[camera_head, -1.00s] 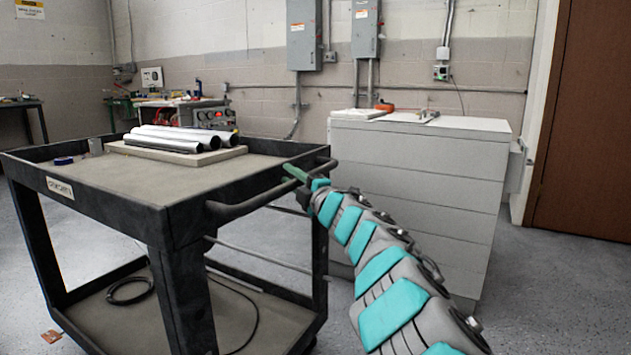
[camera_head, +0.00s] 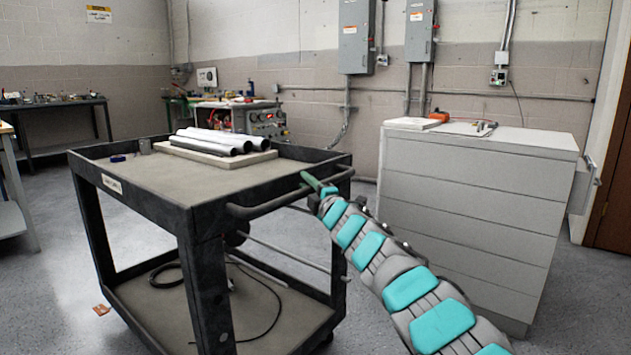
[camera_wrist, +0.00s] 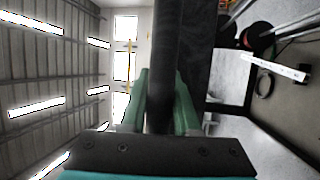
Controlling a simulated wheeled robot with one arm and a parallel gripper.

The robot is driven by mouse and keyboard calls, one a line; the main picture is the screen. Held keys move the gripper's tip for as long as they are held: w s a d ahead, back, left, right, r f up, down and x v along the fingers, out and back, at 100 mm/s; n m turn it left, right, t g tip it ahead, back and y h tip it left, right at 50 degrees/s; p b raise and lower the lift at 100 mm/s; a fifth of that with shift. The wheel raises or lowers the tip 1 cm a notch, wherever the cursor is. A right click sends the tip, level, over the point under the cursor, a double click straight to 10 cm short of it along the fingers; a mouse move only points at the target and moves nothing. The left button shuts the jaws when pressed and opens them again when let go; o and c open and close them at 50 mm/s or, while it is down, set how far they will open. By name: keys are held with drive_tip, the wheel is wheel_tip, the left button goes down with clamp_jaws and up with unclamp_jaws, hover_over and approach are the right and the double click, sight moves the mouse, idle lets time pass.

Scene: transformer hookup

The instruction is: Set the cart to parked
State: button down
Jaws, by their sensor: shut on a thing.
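The cart (camera_head: 140,200) is a dark two-shelf utility cart standing left of centre in the head view. Its push handle (camera_head: 262,209) is a dark bar along the near right end. My gripper (camera_head: 318,185) is at the right part of this handle. In the wrist view my gripper (camera_wrist: 160,105) has its green fingers on both sides of the dark handle bar (camera_wrist: 160,60), shut on it. Several metal tubes (camera_head: 205,142) lie on a flat board on the cart's top shelf. The cart's wheels are mostly hidden.
A white drawer cabinet (camera_head: 465,200) stands close to the right of the cart. A bench with red equipment (camera_head: 240,118) is behind it, and a dark workbench (camera_head: 60,125) is at the back left. A cable (camera_head: 265,310) lies on the lower shelf.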

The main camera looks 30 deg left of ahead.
drive_tip(key=shift+a+f+p, duration=0.15)
drive_tip(key=shift+a+p, duration=0.35)
drive_tip(key=shift+a, duration=0.7)
drive_tip(key=c, duration=0.7)
unclamp_jaws()
drive_tip(key=shift+o, duration=0.2)
drive_tip(key=shift+d, duration=0.1)
